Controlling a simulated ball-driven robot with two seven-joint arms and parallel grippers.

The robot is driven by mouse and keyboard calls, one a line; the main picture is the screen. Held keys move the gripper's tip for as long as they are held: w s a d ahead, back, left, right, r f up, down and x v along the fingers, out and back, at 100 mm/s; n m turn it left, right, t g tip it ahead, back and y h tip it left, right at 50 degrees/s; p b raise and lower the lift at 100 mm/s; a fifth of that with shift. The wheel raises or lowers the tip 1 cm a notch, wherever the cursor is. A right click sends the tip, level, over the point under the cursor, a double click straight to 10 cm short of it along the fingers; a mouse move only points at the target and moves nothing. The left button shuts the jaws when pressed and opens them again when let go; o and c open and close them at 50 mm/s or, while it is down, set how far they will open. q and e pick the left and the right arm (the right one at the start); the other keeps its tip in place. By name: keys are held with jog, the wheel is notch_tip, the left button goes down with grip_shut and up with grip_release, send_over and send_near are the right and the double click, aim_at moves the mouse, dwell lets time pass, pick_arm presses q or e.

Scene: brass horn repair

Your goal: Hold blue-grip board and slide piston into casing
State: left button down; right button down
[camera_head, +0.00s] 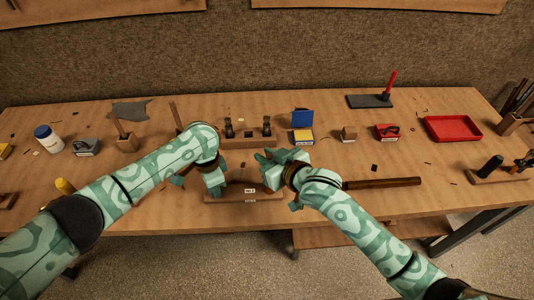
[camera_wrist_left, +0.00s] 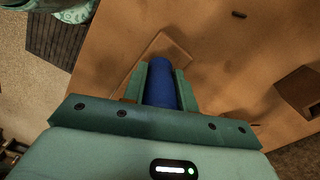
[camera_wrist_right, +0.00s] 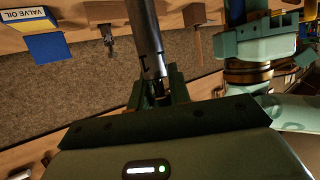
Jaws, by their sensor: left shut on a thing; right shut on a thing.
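My left gripper (camera_head: 215,188) is shut on the blue grip (camera_wrist_left: 160,82) of a wooden board, clearest in the left wrist view. The board (camera_head: 228,196) lies low at the front of the bench and carries small white labels. My right gripper (camera_head: 270,172) is just right of and beyond the left one. In the right wrist view it is shut on the piston (camera_wrist_right: 147,35), a grey metal cylinder reaching away from the fingers. I cannot make out the casing, nor whether the piston touches it; the arms hide much of the board.
Behind the grippers a wooden rack (camera_head: 245,141) holds dark upright parts. A yellow and blue box (camera_head: 303,136), a small wooden block (camera_head: 348,134), a red holder (camera_head: 387,132) and a red tray (camera_head: 452,128) stand to the right. A dark rod (camera_head: 385,183) lies near the right forearm.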

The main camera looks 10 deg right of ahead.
jog(key=c, duration=1.3)
grip_release()
jog(key=shift+r, duration=0.4)
jog(key=v, duration=1.2)
jog(key=shift+r, duration=0.2)
pick_arm(q)
jog(key=c, duration=1)
grip_release()
